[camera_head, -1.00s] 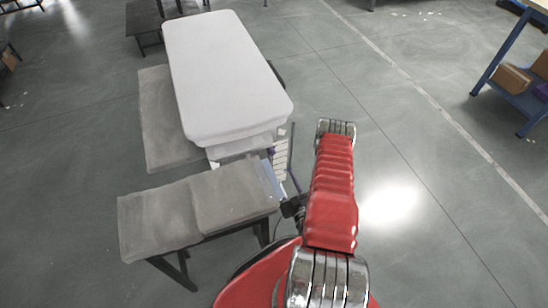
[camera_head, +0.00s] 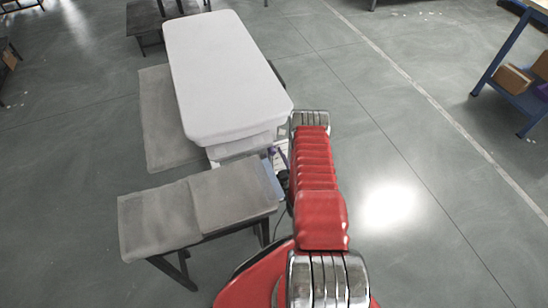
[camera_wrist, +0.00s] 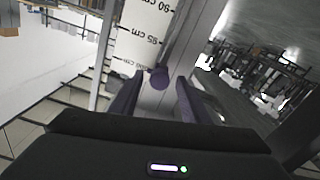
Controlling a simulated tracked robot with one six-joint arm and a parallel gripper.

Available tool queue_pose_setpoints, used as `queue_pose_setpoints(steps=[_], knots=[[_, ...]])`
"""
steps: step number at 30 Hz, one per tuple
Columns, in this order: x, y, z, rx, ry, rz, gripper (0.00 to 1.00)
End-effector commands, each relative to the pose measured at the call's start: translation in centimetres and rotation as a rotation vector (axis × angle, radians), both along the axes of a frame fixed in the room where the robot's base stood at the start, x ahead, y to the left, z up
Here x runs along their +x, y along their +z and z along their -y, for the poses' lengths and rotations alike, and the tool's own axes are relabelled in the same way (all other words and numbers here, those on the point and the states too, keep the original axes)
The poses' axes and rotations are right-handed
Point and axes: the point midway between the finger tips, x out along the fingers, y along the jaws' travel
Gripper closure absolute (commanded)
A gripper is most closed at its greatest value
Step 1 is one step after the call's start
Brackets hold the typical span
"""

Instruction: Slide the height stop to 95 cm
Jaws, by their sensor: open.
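The height stop shows in the wrist view as a purple knob (camera_wrist: 159,77) in front of the lift column. A white scale (camera_wrist: 146,30) runs beside it, with 90 cm, 95 cm and a partly hidden 100 cm label from top to bottom of the picture. The knob lies nearest the 100 cm label, past the 95 cm mark. My gripper (camera_wrist: 155,90) is open, with a dark purple finger on each side of the knob; I cannot tell whether either touches it. In the head view my red arm hides most of the column and gripper.
A white padded table (camera_head: 225,75) stands left of my arm in the head view. A grey bench (camera_head: 200,210) and a grey mat (camera_head: 165,120) are close to it. The floor to the right is clear up to a blue rack (camera_head: 515,90).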

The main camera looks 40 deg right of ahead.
Motion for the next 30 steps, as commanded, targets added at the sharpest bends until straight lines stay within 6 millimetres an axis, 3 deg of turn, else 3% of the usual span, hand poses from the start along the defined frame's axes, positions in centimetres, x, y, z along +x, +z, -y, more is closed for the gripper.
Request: queue_pose_setpoints(steps=[7,24,30], knots=[[0.0,-0.01,0.02,0.0,0.0,0.0,0.58],[-0.03,-0.01,0.0,0.0,0.0,0.0,0.98],[-0.04,-0.02,-0.01,0.0,0.001,0.0,1.0]])
